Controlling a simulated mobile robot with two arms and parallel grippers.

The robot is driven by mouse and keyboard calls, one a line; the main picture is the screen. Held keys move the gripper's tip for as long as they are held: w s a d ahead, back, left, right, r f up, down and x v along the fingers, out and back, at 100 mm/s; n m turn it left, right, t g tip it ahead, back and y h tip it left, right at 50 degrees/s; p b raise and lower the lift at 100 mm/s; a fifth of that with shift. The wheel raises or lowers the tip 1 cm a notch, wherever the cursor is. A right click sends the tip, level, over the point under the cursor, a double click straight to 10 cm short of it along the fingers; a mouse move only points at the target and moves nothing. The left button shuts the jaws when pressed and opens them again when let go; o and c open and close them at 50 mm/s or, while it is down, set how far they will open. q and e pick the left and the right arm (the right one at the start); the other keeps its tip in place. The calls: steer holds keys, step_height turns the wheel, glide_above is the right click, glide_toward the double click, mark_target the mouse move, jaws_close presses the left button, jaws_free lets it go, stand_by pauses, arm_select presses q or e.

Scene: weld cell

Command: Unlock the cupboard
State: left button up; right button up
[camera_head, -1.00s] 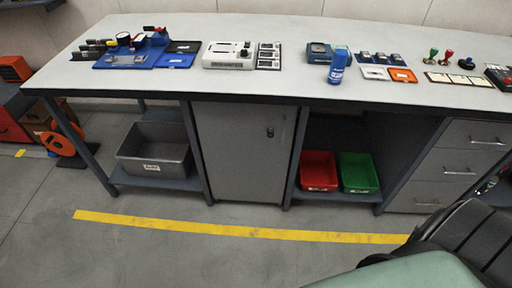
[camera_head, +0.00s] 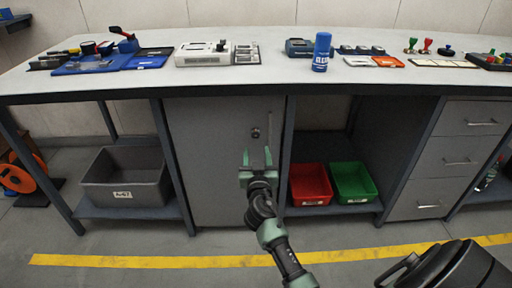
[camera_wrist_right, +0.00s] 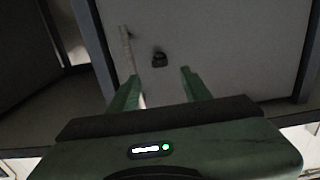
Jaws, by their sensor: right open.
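The cupboard (camera_head: 210,150) is a grey door under the workbench, and it is shut. A small dark lock (camera_head: 255,133) sits on the upper right of the door. It also shows in the right wrist view (camera_wrist_right: 160,60), where its details are too dark to tell. A thin pale upright bar (camera_wrist_right: 127,48) shows beside the lock. My right gripper (camera_head: 257,153) is green, open and empty, in front of the door just below the lock in the head view. In the wrist view its fingers (camera_wrist_right: 160,85) are spread, with the lock beyond their tips. My left gripper is not in view.
The workbench top (camera_head: 215,75) overhangs the door and carries small tools and a blue can (camera_head: 321,52). A grey bin (camera_head: 125,178) stands left of the cupboard. Red (camera_head: 310,184) and green (camera_head: 353,182) bins stand right of it, before the drawers (camera_head: 445,157).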

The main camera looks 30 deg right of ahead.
mark_target(256, 134)
steer(key=x, duration=0.7)
steer(key=shift+w+d, duration=0.2)
steer(key=shift+w, duration=0.05)
steer(key=shift+r, duration=0.1)
jaws_close()
